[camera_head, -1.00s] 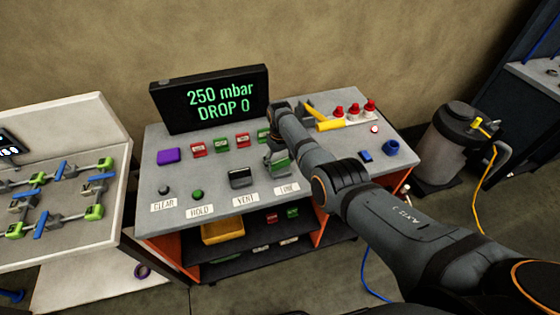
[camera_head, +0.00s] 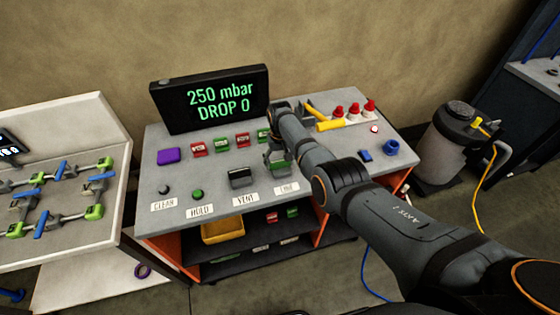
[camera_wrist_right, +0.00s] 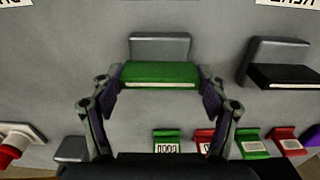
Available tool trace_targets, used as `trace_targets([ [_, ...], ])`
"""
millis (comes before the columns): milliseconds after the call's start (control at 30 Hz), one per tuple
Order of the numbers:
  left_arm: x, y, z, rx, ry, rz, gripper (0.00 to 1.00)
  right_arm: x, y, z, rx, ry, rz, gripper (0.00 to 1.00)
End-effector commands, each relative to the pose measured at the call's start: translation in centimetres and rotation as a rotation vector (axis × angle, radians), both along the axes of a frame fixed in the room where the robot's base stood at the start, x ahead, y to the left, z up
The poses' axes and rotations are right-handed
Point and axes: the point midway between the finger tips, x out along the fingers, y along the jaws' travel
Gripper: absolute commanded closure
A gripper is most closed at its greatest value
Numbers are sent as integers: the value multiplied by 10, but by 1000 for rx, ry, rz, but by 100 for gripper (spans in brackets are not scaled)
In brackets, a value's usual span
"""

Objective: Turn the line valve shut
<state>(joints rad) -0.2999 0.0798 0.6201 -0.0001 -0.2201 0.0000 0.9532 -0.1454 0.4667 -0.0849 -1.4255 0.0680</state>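The line valve is a green lever on a grey block on the console top, behind the label that appears to read LINE (camera_head: 286,188). In the right wrist view the green lever (camera_wrist_right: 160,74) fills most of the gap between my right gripper's fingertips (camera_wrist_right: 160,92). The fingers are spread, one at each end of the lever; I cannot tell whether they touch it. In the head view my right gripper (camera_head: 279,157) is over the lever, and my arm and gripper hide part of it. My left gripper is not in view.
The black VENT lever (camera_head: 240,178) is left of the line valve. The display (camera_head: 210,98) reads 250 mbar, DROP 0. Small red and green tags (camera_head: 221,145) stand behind. Red-topped fittings (camera_head: 354,109) and a yellow part (camera_head: 329,125) are at the back right.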

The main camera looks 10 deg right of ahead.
Motion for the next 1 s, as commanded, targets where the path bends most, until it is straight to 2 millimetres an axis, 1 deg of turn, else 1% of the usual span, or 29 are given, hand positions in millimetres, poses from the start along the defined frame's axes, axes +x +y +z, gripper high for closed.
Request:
trace_targets([
  [33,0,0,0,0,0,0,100,0,0,0,1,0,-3,19],
  [167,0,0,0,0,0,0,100,0,0,0,0,0,-2,2],
  [500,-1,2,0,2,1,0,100,0,0,0,0,0,0,2],
  [633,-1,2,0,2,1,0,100,1,0,8,0,-2,0,2],
  [767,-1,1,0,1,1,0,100,1,0,30,0,-5,0,2],
  [900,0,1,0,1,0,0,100,1,0,67,0,-5,0,2],
  [1000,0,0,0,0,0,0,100,1,0,89,0,-3,0,2],
])
